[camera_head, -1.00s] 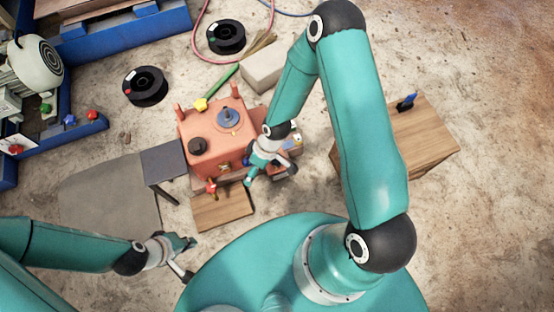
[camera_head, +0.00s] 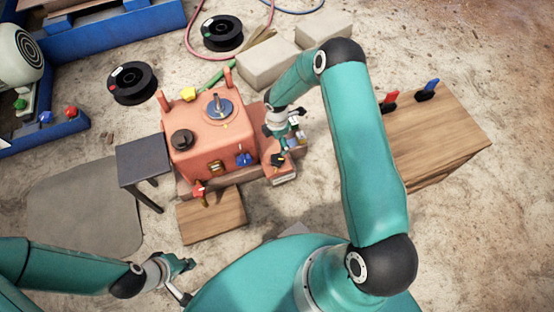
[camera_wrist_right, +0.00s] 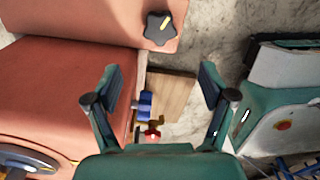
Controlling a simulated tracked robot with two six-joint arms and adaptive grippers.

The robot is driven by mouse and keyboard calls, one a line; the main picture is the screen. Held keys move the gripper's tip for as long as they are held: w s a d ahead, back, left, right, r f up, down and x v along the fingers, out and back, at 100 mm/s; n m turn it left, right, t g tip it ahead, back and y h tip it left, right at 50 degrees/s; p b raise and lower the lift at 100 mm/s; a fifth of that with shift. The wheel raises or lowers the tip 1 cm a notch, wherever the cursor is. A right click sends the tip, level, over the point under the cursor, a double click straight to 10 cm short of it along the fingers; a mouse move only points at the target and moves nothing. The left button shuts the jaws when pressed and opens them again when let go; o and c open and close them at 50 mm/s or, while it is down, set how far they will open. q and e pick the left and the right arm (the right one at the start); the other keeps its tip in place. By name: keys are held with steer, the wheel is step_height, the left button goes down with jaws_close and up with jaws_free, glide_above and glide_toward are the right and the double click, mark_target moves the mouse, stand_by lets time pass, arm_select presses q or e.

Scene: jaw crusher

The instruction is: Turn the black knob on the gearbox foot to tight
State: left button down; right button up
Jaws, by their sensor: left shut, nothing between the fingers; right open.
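The salmon-coloured gearbox (camera_head: 205,135) stands left of centre in the head view. Its foot (camera_head: 273,176) sticks out at the lower right and carries the black knob (camera_head: 278,159). In the right wrist view the black star-shaped knob (camera_wrist_right: 158,28) has a yellow mark and sits on the salmon foot plate (camera_wrist_right: 90,18). My right gripper (camera_head: 289,136) is open and empty beside the gearbox's right side. In the wrist view its fingers (camera_wrist_right: 160,82) point towards the knob but are apart from it. My left gripper (camera_head: 184,267) is shut and empty, away from the gearbox.
A blue knob (camera_head: 244,159) and a red knob (camera_head: 199,189) are on the gearbox front. A dark small table (camera_head: 143,158) stands left. A wooden block (camera_head: 430,135) with red and blue handles stands right. Grey blocks (camera_head: 268,62) lie behind.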

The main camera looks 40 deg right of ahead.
step_height(320, 180, down, 13)
steer(key=b, duration=0.3)
steer(key=shift+b, duration=0.4)
steer(key=c, duration=1.2)
steer(key=shift+o, duration=0.2)
steer(key=shift+s+d, duration=0.1)
